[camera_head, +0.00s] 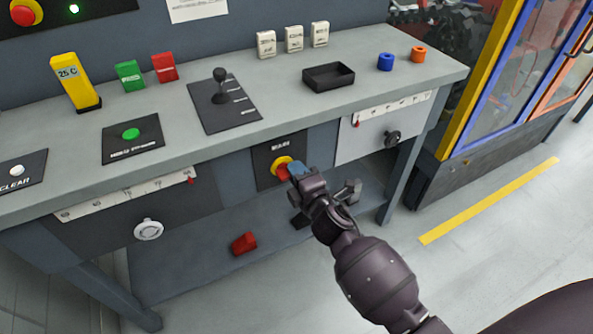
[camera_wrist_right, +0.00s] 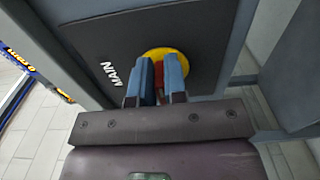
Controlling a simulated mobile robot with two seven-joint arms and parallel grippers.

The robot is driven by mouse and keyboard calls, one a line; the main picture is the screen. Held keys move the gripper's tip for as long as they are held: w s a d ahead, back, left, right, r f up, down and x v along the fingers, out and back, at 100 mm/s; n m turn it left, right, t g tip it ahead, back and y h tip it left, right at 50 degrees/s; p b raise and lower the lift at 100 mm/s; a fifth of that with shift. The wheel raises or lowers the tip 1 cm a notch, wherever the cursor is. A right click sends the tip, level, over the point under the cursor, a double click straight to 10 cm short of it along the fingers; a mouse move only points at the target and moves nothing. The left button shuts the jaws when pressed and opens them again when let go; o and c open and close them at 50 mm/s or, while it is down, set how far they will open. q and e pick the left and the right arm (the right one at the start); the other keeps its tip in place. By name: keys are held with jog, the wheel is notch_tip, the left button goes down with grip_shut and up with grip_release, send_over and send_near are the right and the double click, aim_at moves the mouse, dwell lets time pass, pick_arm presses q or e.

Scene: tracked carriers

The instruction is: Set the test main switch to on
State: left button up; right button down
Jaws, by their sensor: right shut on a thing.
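The main switch (camera_head: 282,171) has a red handle on a yellow round base. It sits on a dark panel (camera_head: 262,160) under the front edge of the bench. In the right wrist view the yellow base (camera_wrist_right: 182,57) shows beside the word MAIN, and a bit of the red handle (camera_wrist_right: 159,80) shows between my fingers. My right gripper (camera_head: 295,170) is shut on the red handle, its blue fingers on either side of it. The fingers hide much of the handle, so its exact angle is hard to tell. My left gripper is not in view.
The grey bench top (camera_head: 300,110) above holds a lever panel (camera_head: 224,103), a black tray (camera_head: 328,77) and a green button (camera_head: 131,134). A white knob (camera_head: 148,229) and a black knob (camera_head: 392,138) flank the switch. A red block (camera_head: 244,243) lies on the lower shelf.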

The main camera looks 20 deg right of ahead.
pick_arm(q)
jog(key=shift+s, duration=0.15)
pick_arm(e)
jog(key=shift+f, duration=0.1)
jog(key=c, duration=1.3)
grip_release()
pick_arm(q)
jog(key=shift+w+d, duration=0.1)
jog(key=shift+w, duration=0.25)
pick_arm(e)
jog(key=shift+o, duration=0.7)
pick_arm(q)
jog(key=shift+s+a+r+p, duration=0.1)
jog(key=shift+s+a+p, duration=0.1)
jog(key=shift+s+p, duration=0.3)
pick_arm(e)
jog(key=s, duration=1.1)
jog(key=shift+d, duration=0.15)
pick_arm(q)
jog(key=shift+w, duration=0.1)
